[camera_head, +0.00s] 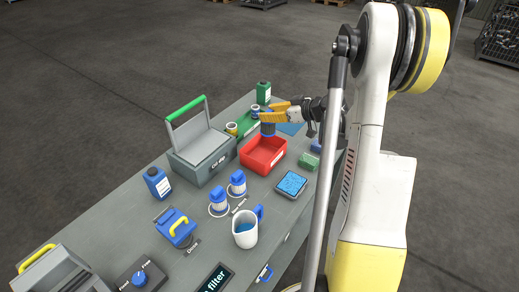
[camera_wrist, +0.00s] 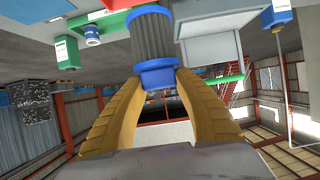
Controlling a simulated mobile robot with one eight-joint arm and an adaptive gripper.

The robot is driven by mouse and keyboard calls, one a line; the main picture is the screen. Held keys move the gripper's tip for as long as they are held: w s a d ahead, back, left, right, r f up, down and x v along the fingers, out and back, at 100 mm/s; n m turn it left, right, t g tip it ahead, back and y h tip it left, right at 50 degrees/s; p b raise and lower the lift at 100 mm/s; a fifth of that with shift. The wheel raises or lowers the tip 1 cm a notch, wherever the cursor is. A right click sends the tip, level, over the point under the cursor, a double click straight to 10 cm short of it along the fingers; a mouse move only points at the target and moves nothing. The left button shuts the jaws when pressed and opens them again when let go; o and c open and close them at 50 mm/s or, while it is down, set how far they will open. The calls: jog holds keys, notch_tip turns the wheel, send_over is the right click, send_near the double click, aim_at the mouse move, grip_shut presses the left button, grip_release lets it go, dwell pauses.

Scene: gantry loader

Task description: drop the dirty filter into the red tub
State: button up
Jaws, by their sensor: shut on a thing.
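The dirty filter (camera_wrist: 153,38) is a dark grey pleated cylinder with blue end caps. My gripper (camera_wrist: 158,80) has its two yellow fingers shut on it around the near blue cap. In the head view, the filter (camera_head: 268,126) hangs roughly upright from my gripper (camera_head: 273,112) above the far part of the red tub (camera_head: 250,163). The tub is an open red box with a white label, on the grey table. Its visible floor looks empty. The exact gap between filter and tub rim is hard to tell.
A grey box with a raised green handle (camera_head: 187,108) stands left of the tub. A green bottle (camera_head: 263,93) and a green tray (camera_head: 250,122) lie behind. Two blue-and-white filters (camera_head: 237,184), a white jug (camera_head: 245,233) and a blue-topped tray (camera_head: 291,184) are nearer.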

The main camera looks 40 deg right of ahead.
aim_at(275, 126)
jog(key=shift+f+b, duration=1.75)
jog(key=shift+f, duration=1.3)
jog(key=o, duration=1.3)
jog(key=shift+c, duration=0.2)
jog(key=shift+s+r, duration=0.1)
jog(key=v, duration=1.2)
